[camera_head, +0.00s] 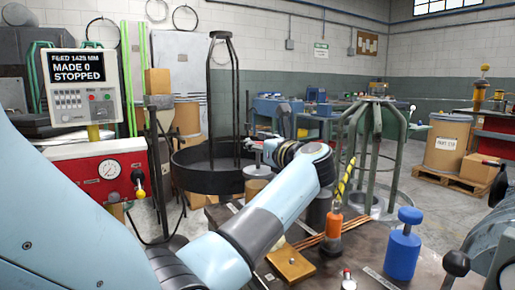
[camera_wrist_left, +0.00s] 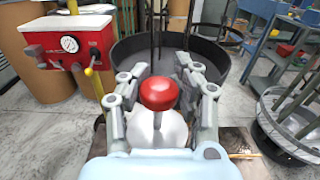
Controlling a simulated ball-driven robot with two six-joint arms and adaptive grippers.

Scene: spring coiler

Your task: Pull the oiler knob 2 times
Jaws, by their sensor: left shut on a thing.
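The oiler knob is a round red knob (camera_wrist_left: 158,93) on a thin stem above a pale rounded body (camera_wrist_left: 157,130), seen in the left wrist view. My left gripper (camera_wrist_left: 163,98) has one finger on each side of it and is shut on it; the exact contact is hard to see. My right gripper does not show in either view.
A black round basin (camera_head: 205,172) stands behind the gripper. A red panel with a gauge (camera_head: 107,172) is at left, under a screen reading STOPPED (camera_head: 80,75).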

